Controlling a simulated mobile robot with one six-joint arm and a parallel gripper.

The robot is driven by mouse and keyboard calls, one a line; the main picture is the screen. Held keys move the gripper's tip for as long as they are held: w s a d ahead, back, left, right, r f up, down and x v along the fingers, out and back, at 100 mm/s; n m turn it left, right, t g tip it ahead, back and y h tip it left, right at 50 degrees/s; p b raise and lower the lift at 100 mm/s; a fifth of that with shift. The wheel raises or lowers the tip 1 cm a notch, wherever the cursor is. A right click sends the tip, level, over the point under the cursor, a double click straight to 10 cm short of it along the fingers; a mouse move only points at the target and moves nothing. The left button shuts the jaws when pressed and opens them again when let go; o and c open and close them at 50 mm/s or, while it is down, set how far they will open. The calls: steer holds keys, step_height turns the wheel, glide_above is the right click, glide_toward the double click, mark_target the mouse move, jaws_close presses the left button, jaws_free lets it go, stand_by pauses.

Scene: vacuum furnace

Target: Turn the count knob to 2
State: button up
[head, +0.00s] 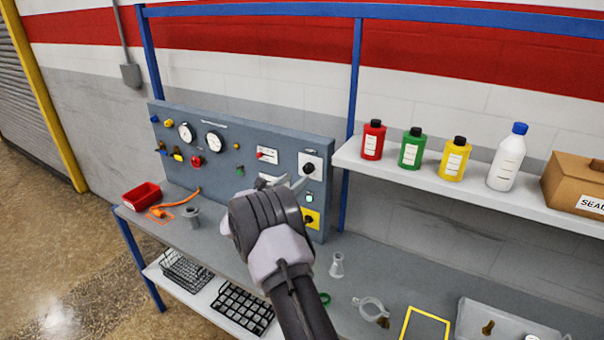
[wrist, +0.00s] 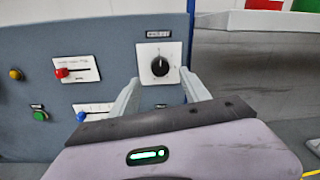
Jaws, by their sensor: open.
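A black round knob (wrist: 160,67) sits on a white square plate on the grey panel, with a pale pointer mark pointing about straight up. The label above it is too small to read, so I cannot confirm it is the count knob. The same knob (head: 309,168) shows at the panel's upper right in the head view. My gripper (wrist: 159,78) is open and empty, facing the panel, with one finger on each side of the knob in the wrist view. The fingertips (head: 285,181) also show in the head view; I cannot tell whether they touch the plate.
A red slider (wrist: 61,73) and a blue slider (wrist: 82,116) are left of the knob. A lit green button (head: 309,198) and a yellow plate (head: 314,223) with a black knob lie below. A shelf (head: 470,186) with bottles juts out at right.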

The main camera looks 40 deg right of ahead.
mark_target(306, 170)
steer(key=x, duration=0.5)
steer(key=shift+w+d, duration=0.15)
steer(key=shift+d, duration=0.2)
jaws_close()
